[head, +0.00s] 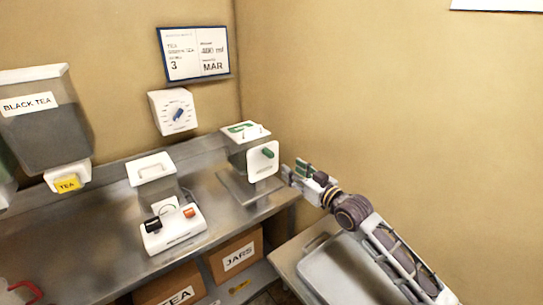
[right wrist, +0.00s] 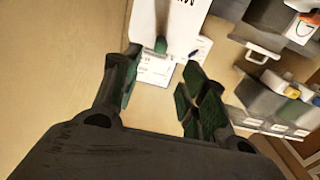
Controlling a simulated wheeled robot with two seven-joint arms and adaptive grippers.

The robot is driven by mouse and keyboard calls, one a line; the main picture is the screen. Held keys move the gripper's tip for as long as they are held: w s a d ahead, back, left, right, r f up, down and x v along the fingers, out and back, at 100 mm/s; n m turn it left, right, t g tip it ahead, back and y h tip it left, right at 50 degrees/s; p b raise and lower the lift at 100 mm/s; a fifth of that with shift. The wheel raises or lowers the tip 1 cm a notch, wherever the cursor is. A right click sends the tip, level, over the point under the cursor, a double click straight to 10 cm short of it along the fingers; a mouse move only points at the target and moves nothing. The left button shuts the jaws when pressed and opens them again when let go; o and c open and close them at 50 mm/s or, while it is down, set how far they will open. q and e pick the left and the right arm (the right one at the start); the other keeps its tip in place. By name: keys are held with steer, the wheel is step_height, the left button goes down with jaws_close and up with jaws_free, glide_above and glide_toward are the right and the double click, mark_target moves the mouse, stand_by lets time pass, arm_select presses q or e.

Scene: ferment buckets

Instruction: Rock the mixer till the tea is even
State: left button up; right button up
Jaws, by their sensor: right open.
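No label in view reads mixer. A grey box (head: 237,151) with a white lid and a white front plate (head: 257,172) stands on a metal stand at the right end of the counter. A green handle (head: 267,153) sticks out of the plate; in the right wrist view a green handle (right wrist: 160,45) shows before a white panel (right wrist: 178,22), beyond and between my fingers. My right gripper (head: 305,174) is open and empty, just right of the plate and apart from it. It also shows in the right wrist view (right wrist: 157,92). My left gripper is out of view.
A white control unit (head: 174,232) with black and orange controls stands mid-counter, before a white-lidded container (head: 152,168). A black tea dispenser (head: 45,125) hangs at left. A dial (head: 173,112) and a sign (head: 194,53) are on the wall. A grey tray (head: 340,272) lies below my right arm.

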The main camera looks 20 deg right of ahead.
mark_target(273, 156)
steer(key=shift+p+x, duration=0.55)
steer(key=shift+x, duration=4.15)
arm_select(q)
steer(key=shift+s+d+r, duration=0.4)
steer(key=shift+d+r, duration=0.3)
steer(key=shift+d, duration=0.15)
arm_select(e)
steer(key=shift+x, duration=1.55)
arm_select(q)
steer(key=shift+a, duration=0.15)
arm_select(e)
jaws_close()
